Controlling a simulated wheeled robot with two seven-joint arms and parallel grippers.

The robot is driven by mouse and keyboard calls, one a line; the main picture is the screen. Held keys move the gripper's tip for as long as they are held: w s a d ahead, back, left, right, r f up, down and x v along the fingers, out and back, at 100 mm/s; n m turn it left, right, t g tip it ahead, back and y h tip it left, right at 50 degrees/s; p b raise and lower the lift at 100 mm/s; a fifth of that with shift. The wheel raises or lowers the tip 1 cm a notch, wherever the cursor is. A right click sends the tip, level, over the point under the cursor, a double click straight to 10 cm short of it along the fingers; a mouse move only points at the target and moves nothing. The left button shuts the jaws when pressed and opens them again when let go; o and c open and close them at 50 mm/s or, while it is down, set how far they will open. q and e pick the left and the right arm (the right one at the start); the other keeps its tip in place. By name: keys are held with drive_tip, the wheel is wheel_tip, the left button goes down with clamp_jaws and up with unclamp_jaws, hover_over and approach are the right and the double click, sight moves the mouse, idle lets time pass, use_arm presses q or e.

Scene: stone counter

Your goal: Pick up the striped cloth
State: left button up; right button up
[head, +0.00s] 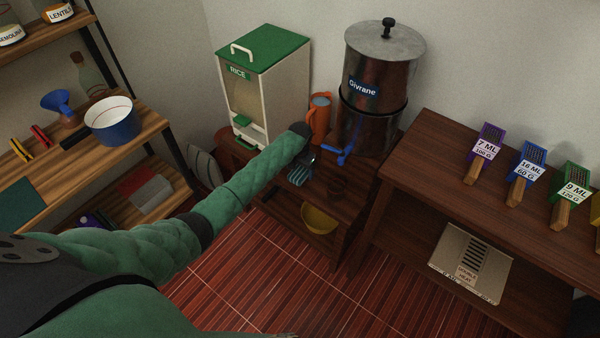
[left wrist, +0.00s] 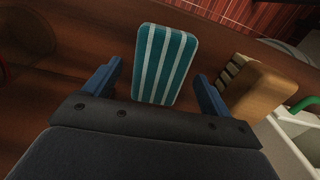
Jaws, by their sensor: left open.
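The striped cloth (left wrist: 164,65) is a flat teal rectangle with white stripes. In the left wrist view it lies on dark wood between the two blue fingers of my left gripper (left wrist: 160,85). The fingers are apart, and a gap shows on each side of the cloth. In the head view the cloth (head: 300,173) shows small on the low brown stand, partly hidden by my left gripper (head: 312,158), which is above it. My right gripper is not in view.
A wooden block or brush (left wrist: 258,92) lies close right of the left gripper's fingers. The rice bin (head: 262,85), orange mug (head: 319,117) and metal dispenser (head: 378,85) with blue tap (head: 343,155) crowd the stand. A yellow bowl (head: 319,218) sits on its lower shelf.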

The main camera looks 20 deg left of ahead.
sight(300, 170)
use_arm(q)
drive_tip(key=c, duration=1.1)
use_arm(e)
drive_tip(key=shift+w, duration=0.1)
